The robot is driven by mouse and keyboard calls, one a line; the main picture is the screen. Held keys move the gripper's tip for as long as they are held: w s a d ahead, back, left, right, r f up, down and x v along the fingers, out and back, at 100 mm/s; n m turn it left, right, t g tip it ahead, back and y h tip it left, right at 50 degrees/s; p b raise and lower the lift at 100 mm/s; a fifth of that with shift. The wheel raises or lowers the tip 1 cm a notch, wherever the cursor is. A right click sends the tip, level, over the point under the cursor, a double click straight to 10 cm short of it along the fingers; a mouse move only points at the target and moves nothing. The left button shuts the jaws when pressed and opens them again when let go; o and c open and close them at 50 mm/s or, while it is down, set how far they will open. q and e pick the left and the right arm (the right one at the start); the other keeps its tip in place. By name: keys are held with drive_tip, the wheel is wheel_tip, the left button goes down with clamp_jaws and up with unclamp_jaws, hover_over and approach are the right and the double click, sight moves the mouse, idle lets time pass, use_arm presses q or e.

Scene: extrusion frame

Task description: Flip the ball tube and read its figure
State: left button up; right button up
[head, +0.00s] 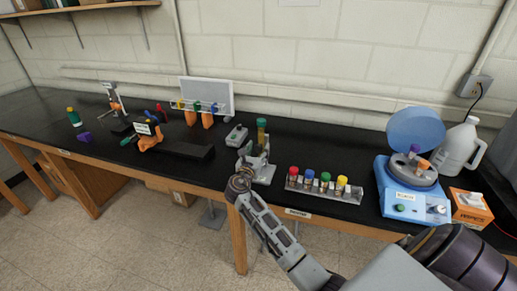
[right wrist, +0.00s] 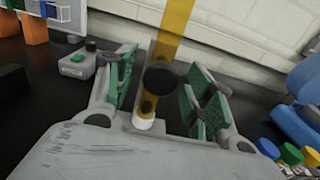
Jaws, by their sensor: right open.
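In the right wrist view the amber tube (right wrist: 175,28) rises between my fingers. A dark round part (right wrist: 160,81) shows on it, with a white part below; I cannot tell whether this is a ball or a cap. My right gripper (head: 255,157) is at the tube's lower part. In the wrist view its green-padded fingers (right wrist: 162,88) are open on either side of the tube, with gaps. The figure is not readable. My left gripper is not in view.
A small grey device (head: 236,136) stands just left of the tube. A rack of colour-capped vials (head: 322,192) is to the right, then a blue centrifuge (head: 402,203), an orange box (head: 470,207) and a white jug (head: 459,149). An orange-and-black fixture (head: 150,141) is left.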

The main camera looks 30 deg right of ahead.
drive_tip(key=shift+w+d, duration=0.3)
drive_tip(key=shift+d, duration=0.05)
drive_tip(key=shift+c, duration=0.4)
clamp_jaws()
